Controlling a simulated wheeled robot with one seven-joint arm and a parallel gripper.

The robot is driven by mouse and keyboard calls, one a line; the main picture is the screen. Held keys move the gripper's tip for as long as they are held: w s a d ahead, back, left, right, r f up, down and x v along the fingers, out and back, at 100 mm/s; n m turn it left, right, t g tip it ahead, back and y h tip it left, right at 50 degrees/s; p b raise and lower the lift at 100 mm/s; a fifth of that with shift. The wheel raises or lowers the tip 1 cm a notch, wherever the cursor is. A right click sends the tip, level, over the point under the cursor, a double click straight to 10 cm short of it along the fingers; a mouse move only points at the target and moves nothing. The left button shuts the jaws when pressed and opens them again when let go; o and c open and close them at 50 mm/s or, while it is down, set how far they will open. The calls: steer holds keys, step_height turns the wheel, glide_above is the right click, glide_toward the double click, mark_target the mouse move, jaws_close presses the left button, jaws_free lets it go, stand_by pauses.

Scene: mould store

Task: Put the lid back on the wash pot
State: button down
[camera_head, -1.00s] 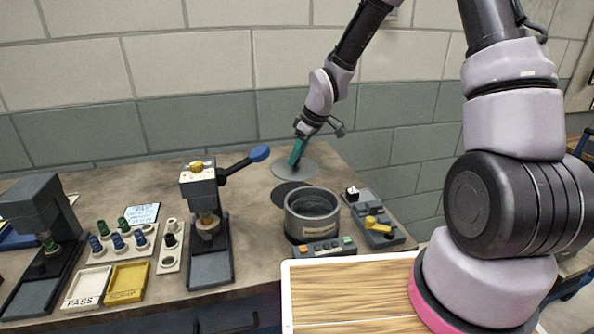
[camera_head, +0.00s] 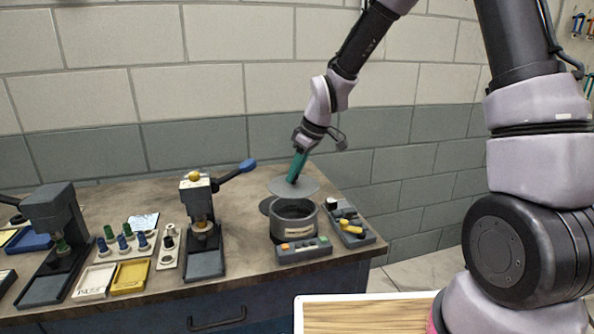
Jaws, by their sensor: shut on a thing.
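The wash pot (camera_head: 295,225) is a dark grey round pot with a label on its front, standing upright near the right end of the bench. The grey disc lid (camera_head: 308,190) is above the pot's back rim, roughly level and apart from it as far as I can tell. My gripper (camera_head: 293,178), with teal fingers, is shut on the lid from above, at about its middle. The knob between my fingers is too small to make out.
A control box (camera_head: 303,250) with coloured buttons sits in front of the pot. A grey tray with yellow parts (camera_head: 350,226) is at its right. A lever press (camera_head: 203,232) with a blue handle stands left.

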mark_target(297, 185)
steer(key=shift+f, duration=2.7)
steer(key=shift+f, duration=0.15)
steer(key=shift+c, duration=0.2)
jaws_free()
stand_by(0.4)
steer(key=shift+r, duration=3.5)
